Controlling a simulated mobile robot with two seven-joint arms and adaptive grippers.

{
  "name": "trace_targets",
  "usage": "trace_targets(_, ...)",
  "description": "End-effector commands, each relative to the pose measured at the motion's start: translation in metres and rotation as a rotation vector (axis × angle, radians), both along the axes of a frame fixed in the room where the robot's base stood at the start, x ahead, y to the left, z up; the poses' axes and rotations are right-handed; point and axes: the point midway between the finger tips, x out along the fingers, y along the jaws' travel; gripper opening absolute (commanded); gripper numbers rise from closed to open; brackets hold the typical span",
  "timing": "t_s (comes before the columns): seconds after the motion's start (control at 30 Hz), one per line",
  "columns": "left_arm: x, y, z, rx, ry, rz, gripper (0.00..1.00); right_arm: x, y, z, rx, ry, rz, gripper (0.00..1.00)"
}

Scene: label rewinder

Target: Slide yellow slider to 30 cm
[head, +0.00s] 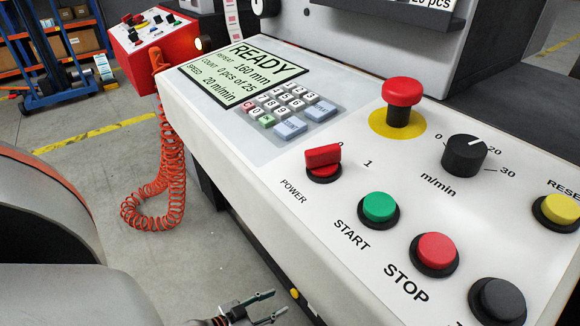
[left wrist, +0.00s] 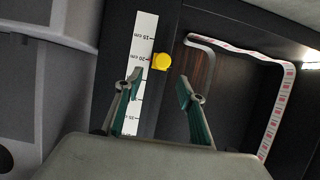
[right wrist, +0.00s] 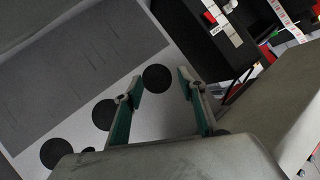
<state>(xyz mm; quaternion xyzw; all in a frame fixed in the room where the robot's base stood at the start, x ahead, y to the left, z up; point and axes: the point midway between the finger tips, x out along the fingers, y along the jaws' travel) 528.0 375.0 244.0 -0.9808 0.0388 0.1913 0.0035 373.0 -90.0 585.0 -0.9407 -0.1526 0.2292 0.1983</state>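The yellow slider (left wrist: 161,61) is a small round knob in the left wrist view, beside the white centimetre scale (left wrist: 145,35) and level with about the 20 cm mark. Contact cannot be told. The left finger covers part of the scale. In the head view my left gripper (head: 278,302) shows at the bottom edge. My right gripper (right wrist: 160,79) is open and empty.
The control panel (head: 225,160) has buttons, a red mushroom button (head: 403,95) and a screen (head: 245,72) reading READY. A coiled red cable (head: 165,185) hangs at its left. A label strip (left wrist: 275,110) runs right of the slider. Dark discs (right wrist: 157,79) lie beyond my right gripper.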

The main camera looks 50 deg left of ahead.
Motion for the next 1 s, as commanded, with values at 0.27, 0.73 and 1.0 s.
trace_targets(0.27, 0.02, 0.002, -0.018, 0.009, 0.01, -0.001, 0.39, -0.004, 0.008, -0.005, 0.081, 0.031, -0.032, 0.4)
trace_targets(0.73, 0.068, -0.002, -0.036, 0.009, 0.009, -0.001, 0.39, -0.006, 0.022, -0.003, 0.271, 0.073, -0.119, 0.4)
trace_targets(1.0, 0.07, -0.002, -0.034, 0.009, 0.007, -0.001, 0.39, -0.006, 0.023, -0.001, 0.282, 0.073, -0.123, 0.4)
